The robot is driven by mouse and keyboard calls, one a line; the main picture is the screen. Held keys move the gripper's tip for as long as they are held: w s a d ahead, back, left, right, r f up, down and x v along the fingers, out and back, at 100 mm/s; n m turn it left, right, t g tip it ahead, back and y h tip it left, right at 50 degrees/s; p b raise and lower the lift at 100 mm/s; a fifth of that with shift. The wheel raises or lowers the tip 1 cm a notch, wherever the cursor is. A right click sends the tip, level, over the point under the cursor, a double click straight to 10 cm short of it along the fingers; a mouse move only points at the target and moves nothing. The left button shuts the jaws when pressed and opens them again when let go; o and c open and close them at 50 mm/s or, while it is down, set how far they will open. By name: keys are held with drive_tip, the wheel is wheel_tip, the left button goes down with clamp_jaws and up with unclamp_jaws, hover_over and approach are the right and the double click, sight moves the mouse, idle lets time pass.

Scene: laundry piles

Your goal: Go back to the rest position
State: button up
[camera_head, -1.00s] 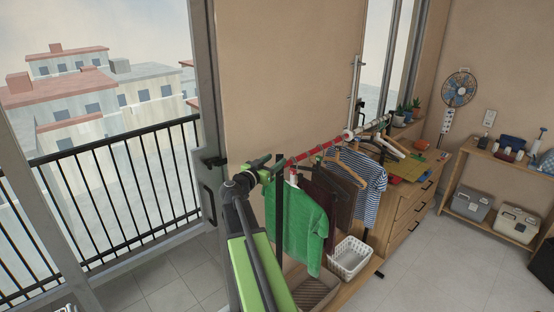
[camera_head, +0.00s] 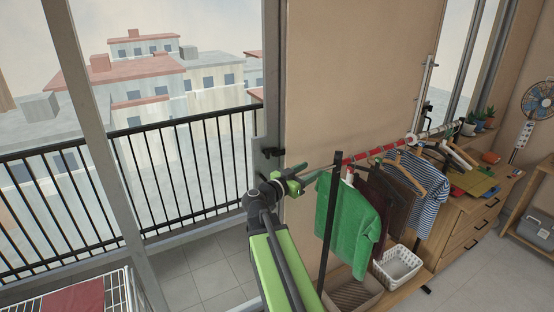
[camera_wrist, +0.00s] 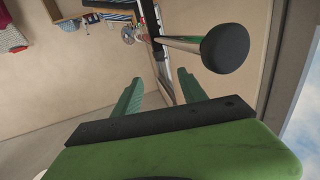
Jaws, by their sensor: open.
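My gripper (camera_head: 292,180) is at the end of my green and black arm, in front of the beige wall beside the left end of the clothes rail. In the wrist view my gripper (camera_wrist: 160,95) shows its two green fingers spread apart with nothing between them. The rail's dark round end cap (camera_wrist: 226,47) is close in front, just beyond the right finger. A green shirt (camera_head: 347,228) hangs on the rail to the right of my gripper, apart from it.
A dark garment and a striped shirt (camera_head: 428,192) hang further along the rail. A white basket (camera_head: 397,267) stands below. A wooden dresser (camera_head: 468,237) is to the right. A black balcony railing (camera_head: 190,165) is at left, and a wire rack (camera_head: 122,290) with red cloth is at lower left.

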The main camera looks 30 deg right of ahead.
drive_tip(key=w+a+n+t+y+b, duration=0.4)
drive_tip(key=w+a+n+t+y, duration=0.4)
drive_tip(key=w+a+t, duration=0.7)
drive_tip(key=w+a+f+n+g+y+b, duration=0.15)
drive_tip(key=a+f+n+y, duration=0.35)
drive_tip(key=a, duration=0.5)
drive_tip(key=w+a+f+n+g+y+b, duration=0.1)
drive_tip(key=w+a+f+n+y, duration=0.25)
drive_tip(key=a+f+y, duration=0.45)
drive_tip(key=s+a+f+n+g+b, duration=0.1)
drive_tip(key=s+a+f+g+b, duration=0.1)
drive_tip(key=s+a+f+g, duration=0.45)
drive_tip(key=s+a+f+n+g+b, duration=0.1)
drive_tip(key=s+a+f+g, duration=0.2)
drive_tip(key=f, duration=0.6)
drive_tip(key=s+d+f+m+g+h+b, duration=0.1)
drive_tip(key=s+f+g, duration=0.2)
drive_tip(key=s, duration=0.4)
drive_tip(key=s+d+f+m+g+h+b, duration=0.1)
drive_tip(key=s+f+g+h, duration=0.1)
drive_tip(key=s, duration=0.6)
drive_tip(key=shift+s+d+f+g, duration=0.25)
drive_tip(key=shift+f+g, duration=0.35)
drive_tip(key=shift+f, duration=0.25)
